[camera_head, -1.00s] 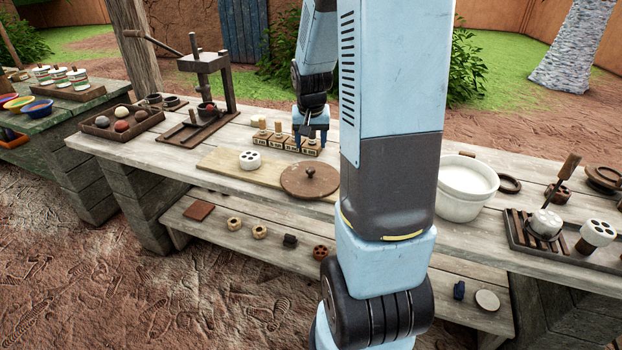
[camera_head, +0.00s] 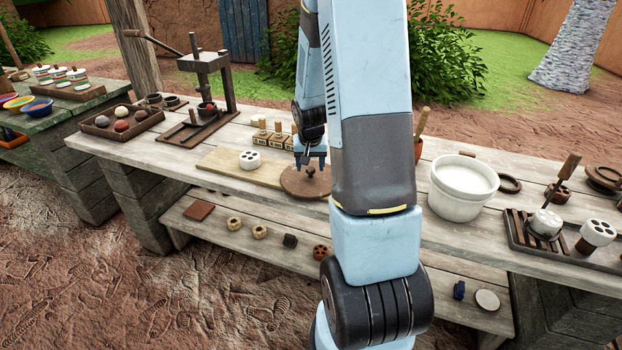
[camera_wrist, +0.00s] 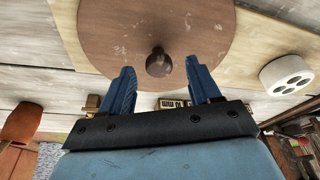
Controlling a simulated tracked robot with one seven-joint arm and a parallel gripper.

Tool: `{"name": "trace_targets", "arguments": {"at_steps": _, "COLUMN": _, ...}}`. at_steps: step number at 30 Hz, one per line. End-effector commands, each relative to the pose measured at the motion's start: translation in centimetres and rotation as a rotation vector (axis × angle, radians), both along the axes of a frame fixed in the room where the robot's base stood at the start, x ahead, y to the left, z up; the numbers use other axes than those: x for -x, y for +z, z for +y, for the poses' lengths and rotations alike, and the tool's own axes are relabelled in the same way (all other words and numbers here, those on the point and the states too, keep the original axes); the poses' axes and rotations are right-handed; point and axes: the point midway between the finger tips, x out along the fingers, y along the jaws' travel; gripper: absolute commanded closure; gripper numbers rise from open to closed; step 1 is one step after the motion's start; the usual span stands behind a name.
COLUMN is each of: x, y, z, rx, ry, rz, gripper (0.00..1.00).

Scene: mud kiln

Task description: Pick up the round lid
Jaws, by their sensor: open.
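The round lid (camera_head: 296,184) is a flat brown disc with a small dark knob in its centre. It lies on the workbench at the right end of a pale board. My gripper (camera_head: 310,168) is above the lid in the head view, and my arm hides part of the lid's right side. In the wrist view the lid (camera_wrist: 205,30) fills the upper middle, with its knob (camera_wrist: 159,62) lying just beyond and between the fingertips. My gripper (camera_wrist: 159,80) is open, with two blue fingers apart and nothing between them.
A white cylinder with holes (camera_head: 250,159) sits left of the lid on the pale board (camera_head: 222,161). Several small stamped blocks (camera_head: 262,134) stand behind. A white bucket (camera_head: 461,188) stands to the right. A dark press (camera_head: 208,90) stands at the left.

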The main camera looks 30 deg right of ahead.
Motion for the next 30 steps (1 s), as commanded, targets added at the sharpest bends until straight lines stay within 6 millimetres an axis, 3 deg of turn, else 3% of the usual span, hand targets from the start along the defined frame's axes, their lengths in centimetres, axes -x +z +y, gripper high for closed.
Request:
{"name": "trace_targets", "arguments": {"at_steps": 5, "x": -0.3, "y": -1.4, "z": -0.2, "rx": -0.001, "ry": -0.001, "rz": 0.001, "gripper": 0.38}}
{"name": "trace_targets", "arguments": {"at_steps": 14, "x": -0.4, "y": -1.6, "z": -0.3, "rx": 0.000, "ry": -0.001, "rz": -0.001, "gripper": 0.38}}
{"name": "trace_targets", "arguments": {"at_steps": 30, "x": -0.4, "y": -1.6, "z": -0.3, "rx": 0.000, "ry": -0.001, "rz": -0.001, "gripper": 0.90}}
